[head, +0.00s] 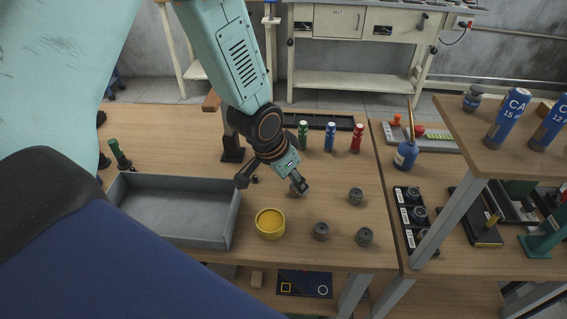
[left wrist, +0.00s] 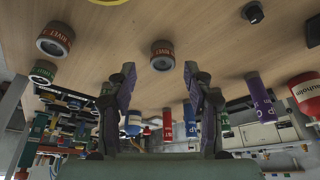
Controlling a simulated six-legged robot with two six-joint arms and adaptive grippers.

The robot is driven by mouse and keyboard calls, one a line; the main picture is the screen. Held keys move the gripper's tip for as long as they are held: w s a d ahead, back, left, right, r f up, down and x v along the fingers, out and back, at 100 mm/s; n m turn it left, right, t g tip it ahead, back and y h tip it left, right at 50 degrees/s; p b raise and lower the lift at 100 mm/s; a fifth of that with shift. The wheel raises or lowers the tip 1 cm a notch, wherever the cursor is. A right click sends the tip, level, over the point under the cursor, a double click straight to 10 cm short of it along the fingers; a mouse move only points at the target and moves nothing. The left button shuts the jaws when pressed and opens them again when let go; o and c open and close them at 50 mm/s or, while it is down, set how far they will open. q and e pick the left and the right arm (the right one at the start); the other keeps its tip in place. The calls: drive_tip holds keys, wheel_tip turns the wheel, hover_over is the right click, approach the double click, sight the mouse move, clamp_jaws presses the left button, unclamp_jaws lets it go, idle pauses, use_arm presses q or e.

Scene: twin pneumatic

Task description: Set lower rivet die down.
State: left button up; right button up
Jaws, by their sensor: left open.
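My left gripper (head: 274,184) reaches down over the wooden table from above, fingers spread and empty. A small grey die (head: 297,188) stands on the table by its right-hand finger. In the left wrist view, which is upside down, a dark die with a red RIVET label (left wrist: 162,54) stands beyond and between the open fingertips (left wrist: 162,75), apart from them. The rest of its label is too small to read. More grey dies stand to the right (head: 356,195), at the front (head: 321,231) and at front right (head: 364,237). My right gripper is not in view.
A grey tray (head: 232,222) lies left of the gripper, and a yellow bowl (head: 270,223) stands beside it. Green (head: 303,134), blue (head: 330,136) and red (head: 356,138) cans stand behind. A raised shelf (head: 478,150) is at right. The table between the cans and dies is clear.

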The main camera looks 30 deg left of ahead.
use_arm(q)
drive_tip(key=p+v, duration=0.7)
drive_tip(key=v, duration=0.2)
drive_tip(key=shift+p, duration=0.35)
drive_tip(key=shift+r, duration=0.2)
